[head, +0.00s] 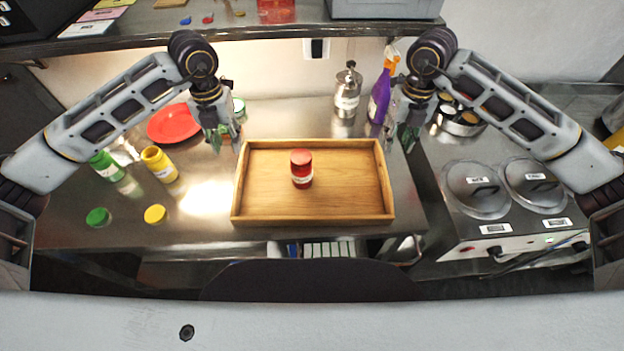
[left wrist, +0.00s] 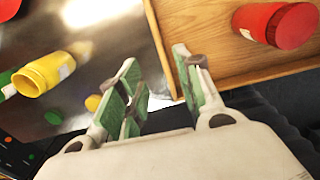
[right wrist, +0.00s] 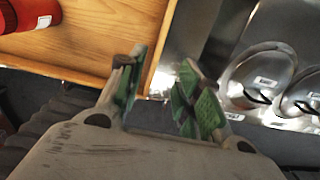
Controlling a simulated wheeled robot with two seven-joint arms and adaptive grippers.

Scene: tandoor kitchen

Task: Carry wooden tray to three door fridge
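The wooden tray (head: 340,205) lies flat on the steel counter with a red-lidded jar (head: 302,168) standing in it. My left gripper (head: 226,138) is open by the tray's far left corner. In the left wrist view the tray's side wall (left wrist: 157,45) lines up with the gap between the fingers (left wrist: 160,85). My right gripper (head: 402,138) is open by the far right corner. In the right wrist view the right wall (right wrist: 163,55) lines up with the finger gap (right wrist: 160,88). I see no finger closed on the tray. The fridge is not in view.
Left of the tray are a red plate (head: 174,123), a yellow jar (head: 159,164), a green jar (head: 106,165) and loose lids. Behind are a steel grinder (head: 347,92) and purple spray bottle (head: 380,95). Lidded pots (head: 476,188) stand right. A shelf (head: 240,30) overhangs the back.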

